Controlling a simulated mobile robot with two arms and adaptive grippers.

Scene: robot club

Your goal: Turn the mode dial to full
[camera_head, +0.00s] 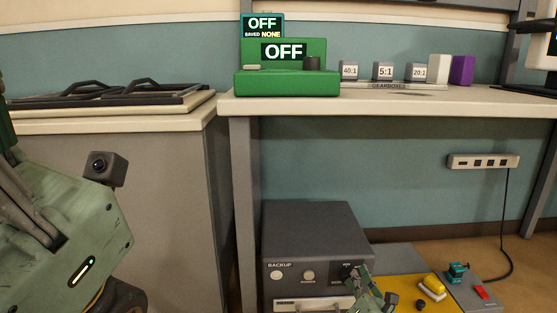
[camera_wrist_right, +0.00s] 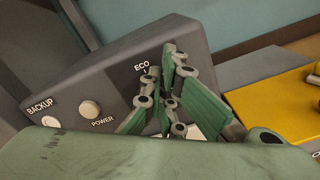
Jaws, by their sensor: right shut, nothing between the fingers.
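The grey backup unit (camera_head: 315,235) stands low under the bench, with its front panel facing me. It also shows in the right wrist view (camera_wrist_right: 110,75). The mode dial (camera_head: 346,272) is a small dark knob at the right of that panel, partly covered by my right gripper (camera_head: 361,277). In the right wrist view my right gripper (camera_wrist_right: 166,82) is shut and empty at the panel, beside the ECO label (camera_wrist_right: 141,67). Its fingers hide the dial there, so contact and the dial's setting cannot be told. My left arm shows at the left; its fingers are out of view.
A round power button (camera_wrist_right: 90,110) sits left of the fingers. The bench (camera_head: 400,105) overhangs the unit and holds a green box (camera_head: 287,80) reading OFF. A power strip (camera_head: 483,161) hangs behind.

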